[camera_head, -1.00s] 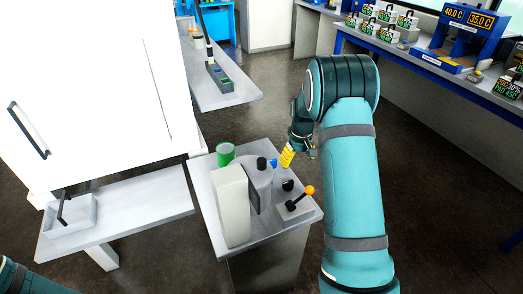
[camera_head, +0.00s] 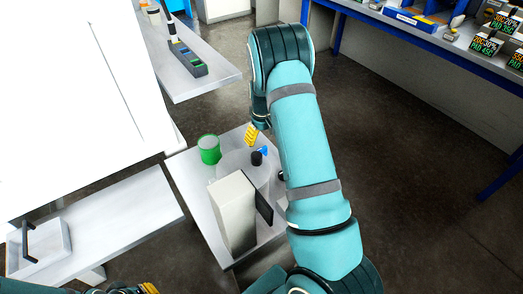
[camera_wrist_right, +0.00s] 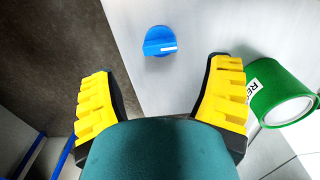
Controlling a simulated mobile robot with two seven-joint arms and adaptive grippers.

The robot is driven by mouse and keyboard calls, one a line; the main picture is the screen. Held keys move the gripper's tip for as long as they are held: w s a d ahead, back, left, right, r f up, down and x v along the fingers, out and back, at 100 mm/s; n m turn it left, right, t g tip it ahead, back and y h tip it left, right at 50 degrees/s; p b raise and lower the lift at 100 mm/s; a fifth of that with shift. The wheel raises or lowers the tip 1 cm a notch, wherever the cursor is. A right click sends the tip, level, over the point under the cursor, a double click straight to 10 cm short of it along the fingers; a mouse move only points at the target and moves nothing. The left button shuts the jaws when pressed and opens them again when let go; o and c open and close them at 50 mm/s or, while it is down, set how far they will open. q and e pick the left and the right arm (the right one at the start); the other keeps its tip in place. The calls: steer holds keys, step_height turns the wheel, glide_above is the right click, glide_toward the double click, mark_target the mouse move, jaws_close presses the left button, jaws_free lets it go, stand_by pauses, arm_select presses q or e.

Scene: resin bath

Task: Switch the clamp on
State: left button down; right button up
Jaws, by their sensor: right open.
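In the right wrist view the knob (camera_wrist_right: 160,41) sits on a pale surface, ahead of and between my open fingers, touching neither. Whether it controls the clamp cannot be read. My right gripper (camera_head: 251,135) has yellow fingertips and is open and empty just behind the knob; it also fills the right wrist view (camera_wrist_right: 161,78). My left gripper (camera_head: 146,288) only peeks in at the bottom edge, so its state is unclear.
A green can (camera_head: 209,150) stands on the stand left of the knob; it is close to my right finger in the wrist view (camera_wrist_right: 283,95). My right arm covers the stand's right side. A tray (camera_head: 40,250) is at left.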

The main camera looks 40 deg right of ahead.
mark_target(262, 149)
step_height(262, 149, down, 7)
steer(key=shift+r+b, duration=0.1)
steer(key=shift+b, duration=0.45)
steer(key=c, duration=1.2)
steer(key=shift+m, duration=0.3)
steer(key=m+p, duration=0.1)
steer(key=m, duration=0.4)
steer(key=shift+m, duration=0.3)
steer(key=m+p, duration=0.1)
steer(key=m, duration=0.4)
steer(key=shift+m, duration=0.3)
